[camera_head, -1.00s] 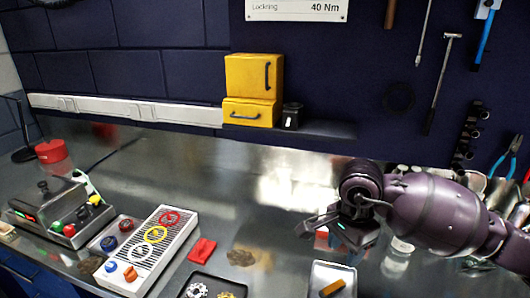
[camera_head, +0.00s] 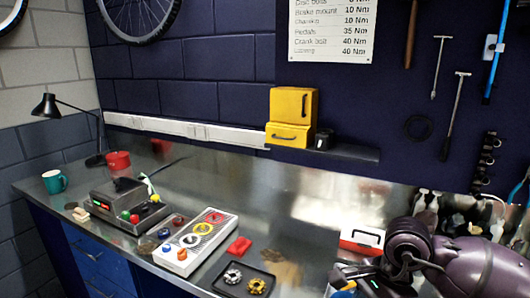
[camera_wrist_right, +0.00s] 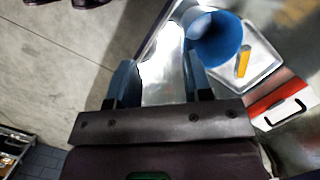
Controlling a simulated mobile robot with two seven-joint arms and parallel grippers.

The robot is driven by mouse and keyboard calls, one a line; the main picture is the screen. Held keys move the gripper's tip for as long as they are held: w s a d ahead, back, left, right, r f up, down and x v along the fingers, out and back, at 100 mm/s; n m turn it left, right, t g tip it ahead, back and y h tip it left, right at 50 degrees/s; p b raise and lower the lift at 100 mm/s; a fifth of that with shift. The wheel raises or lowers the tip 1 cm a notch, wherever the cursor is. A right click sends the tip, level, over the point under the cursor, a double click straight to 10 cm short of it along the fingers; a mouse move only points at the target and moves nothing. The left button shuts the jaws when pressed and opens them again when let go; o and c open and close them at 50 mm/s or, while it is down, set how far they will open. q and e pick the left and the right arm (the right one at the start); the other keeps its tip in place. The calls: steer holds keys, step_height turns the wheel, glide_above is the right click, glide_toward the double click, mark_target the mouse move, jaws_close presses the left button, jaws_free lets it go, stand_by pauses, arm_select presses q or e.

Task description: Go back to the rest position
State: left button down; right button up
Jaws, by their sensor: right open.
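My right gripper (camera_head: 347,276) is at the lower right of the head view, at the end of my purple arm, over the bench's front part. In the right wrist view the two fingers of the right gripper (camera_wrist_right: 160,82) stand apart with nothing between them. A blue round thing (camera_wrist_right: 217,38), like a cup or funnel, shows just beyond the right-hand finger. Whether they touch I cannot tell. My left gripper is in neither view.
A red and white box (camera_head: 361,241) stands behind my right gripper. A tray (camera_wrist_right: 268,52) with a yellow piece lies near it. A black tray (camera_head: 244,282) with two cogs, a red cloth (camera_head: 239,246) and a white panel (camera_head: 197,240) are to the left. The bench's middle back is clear.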

steer(key=s+a+m+y, duration=0.1)
steer(key=s+a+y, duration=0.2)
steer(key=a+y, duration=0.4)
steer(key=a+r+m+t+y, duration=0.5)
steer(key=a+r+m+y, duration=0.1)
steer(key=r+m+y, duration=0.5)
steer(key=w+d+f+m+t+h, duration=0.15)
steer(key=d+m+t+h, duration=0.55)
steer(key=m, duration=0.7)
steer(key=w+d+m+t+h, duration=0.3)
steer(key=d+m+t+h, duration=0.45)
steer(key=m, duration=0.55)
steer(key=s+d+f+m+g+h, duration=0.25)
steer(key=d+f+m+h, duration=0.25)
steer(key=f+m+h, duration=0.35)
steer(key=s+d+f+m+g+y, duration=0.1)
steer(key=s+d+f+m+g, duration=0.1)
steer(key=s+f+m+g, duration=1.15)
step_height(320, 180, down, 11)
steer(key=w+n+t+y, duration=0.1)
steer(key=n+t, duration=0.3)
steer(key=t, duration=0.4)
steer(key=shift+w+a+f+t, duration=0.2)
steer(key=shift+w+t, duration=0.15)
steer(key=shift+w, duration=0.3)
